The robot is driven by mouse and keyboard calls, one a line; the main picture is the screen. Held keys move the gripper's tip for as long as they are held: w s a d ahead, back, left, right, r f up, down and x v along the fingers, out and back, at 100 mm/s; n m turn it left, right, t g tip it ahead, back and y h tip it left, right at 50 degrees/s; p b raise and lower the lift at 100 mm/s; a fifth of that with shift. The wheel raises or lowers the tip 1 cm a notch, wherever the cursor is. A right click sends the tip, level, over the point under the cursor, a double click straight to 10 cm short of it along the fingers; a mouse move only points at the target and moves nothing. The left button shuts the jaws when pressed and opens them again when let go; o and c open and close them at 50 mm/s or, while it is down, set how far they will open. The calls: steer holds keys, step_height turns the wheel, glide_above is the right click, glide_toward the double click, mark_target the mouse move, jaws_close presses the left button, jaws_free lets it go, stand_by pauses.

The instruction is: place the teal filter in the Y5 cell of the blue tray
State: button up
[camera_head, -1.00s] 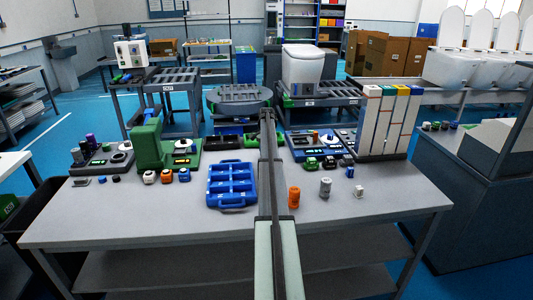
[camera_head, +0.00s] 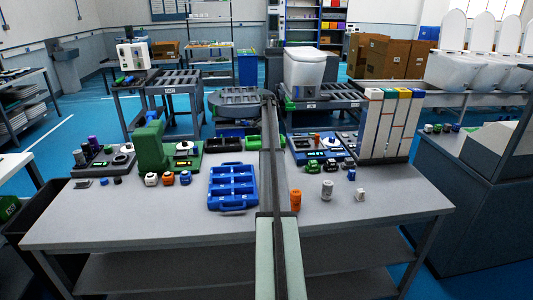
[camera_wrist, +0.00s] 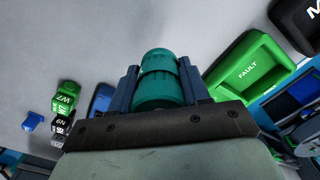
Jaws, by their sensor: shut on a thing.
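The teal filter (camera_wrist: 163,82) is a ribbed cylinder in the wrist view. My gripper (camera_wrist: 158,67) is shut on it, with one dark blue finger on each side. In the head view my own arm stands in the middle and the filter cannot be made out. The blue tray (camera_head: 232,208) lies on the grey table just left of my arm, with its handle toward the near edge. It has several cells, and none is seen to hold anything. Its cell labels are too small to read, so I cannot tell which is Y5.
An orange cylinder (camera_head: 296,200), a grey cylinder (camera_head: 327,190) and small pieces stand right of my arm. A green machine (camera_head: 151,150) stands behind left. Coloured tall dividers (camera_head: 388,125) stand at the back right. A green FAULT bin (camera_wrist: 248,68) shows in the wrist view.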

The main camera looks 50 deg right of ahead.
steer(key=w+a+r, duration=0.3)
steer(key=a, duration=0.1)
steer(key=n, duration=0.3)
glide_toward(243, 179)
step_height(243, 179, up, 2)
steer(key=s+a, duration=0.2)
steer(key=shift+s+a+f, duration=0.1)
steer(key=shift+f, duration=2.2)
steer(key=shift+s+a+f, duration=0.1)
steer(key=shift+f, duration=2.2)
steer(key=shift+f, duration=0.1)
steer(key=o, duration=0.6)
steer(key=shift+f, duration=0.1)
steer(key=shift+o, duration=1)
